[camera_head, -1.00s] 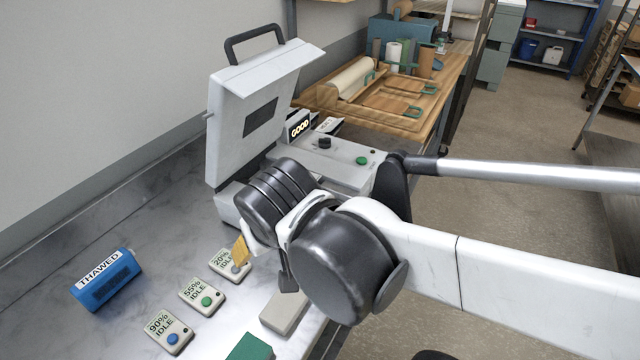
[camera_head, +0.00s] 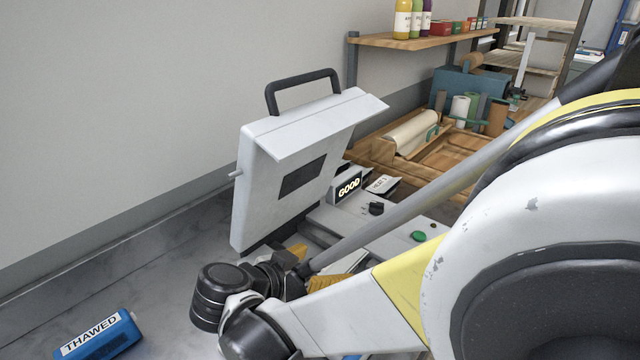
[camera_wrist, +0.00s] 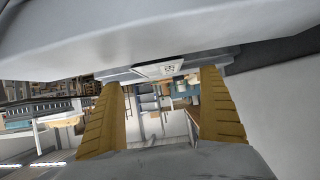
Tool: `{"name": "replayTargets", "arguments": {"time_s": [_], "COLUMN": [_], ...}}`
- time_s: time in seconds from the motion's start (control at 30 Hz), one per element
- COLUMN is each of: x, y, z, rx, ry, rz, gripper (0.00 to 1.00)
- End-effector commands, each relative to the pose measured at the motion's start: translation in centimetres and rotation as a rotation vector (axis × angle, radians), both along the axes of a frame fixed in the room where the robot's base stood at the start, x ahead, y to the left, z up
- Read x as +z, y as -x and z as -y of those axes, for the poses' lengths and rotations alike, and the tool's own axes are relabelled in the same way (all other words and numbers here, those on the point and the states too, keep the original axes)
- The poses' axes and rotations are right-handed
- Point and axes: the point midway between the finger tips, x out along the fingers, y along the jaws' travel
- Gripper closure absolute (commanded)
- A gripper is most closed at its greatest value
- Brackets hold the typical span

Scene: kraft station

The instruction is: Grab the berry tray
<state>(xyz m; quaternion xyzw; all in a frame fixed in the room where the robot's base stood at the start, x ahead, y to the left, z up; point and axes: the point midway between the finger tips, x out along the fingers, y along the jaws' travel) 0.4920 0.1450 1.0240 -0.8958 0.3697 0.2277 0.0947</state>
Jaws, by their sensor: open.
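I cannot pick out a berry tray in either view; my arm hides part of the space under the raised lid. The grey machine (camera_head: 300,185) stands on the metal counter with its black-handled lid up. My gripper (camera_head: 312,270) is low at the front of the machine's opening, partly hidden by my own arm. Its yellow fingers are apart. In the wrist view my gripper (camera_wrist: 160,100) shows both ribbed yellow fingers spread, with nothing held between them. A large pale surface fills the top of that view, close to the fingers.
A display reading GOOD (camera_head: 348,188) and a green button (camera_head: 418,236) are on the machine's right side. A blue THAWED box (camera_head: 98,335) is on the counter at lower left. A wooden bench (camera_head: 455,160) and a bottle shelf (camera_head: 425,38) are behind. The wall is at left.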

Motion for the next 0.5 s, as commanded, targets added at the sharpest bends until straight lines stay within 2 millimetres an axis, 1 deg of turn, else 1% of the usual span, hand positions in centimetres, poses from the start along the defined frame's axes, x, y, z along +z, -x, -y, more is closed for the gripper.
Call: {"name": "replayTargets", "arguments": {"time_s": [0.03,0.17,0.33,0.5], "x": [-0.4,-0.9,-2.4,-3.0], "y": [-0.3,-0.9,-2.5,-3.7], "z": [0.4,1.0,2.7,3.8], "rx": [-0.002,-0.001,-0.003,0.0], "ry": [0.001,0.0,0.0,0.0], "rz": [-0.001,-0.001,-0.002,-0.002], "gripper": [0.1,0.1,0.1,0.1]}}
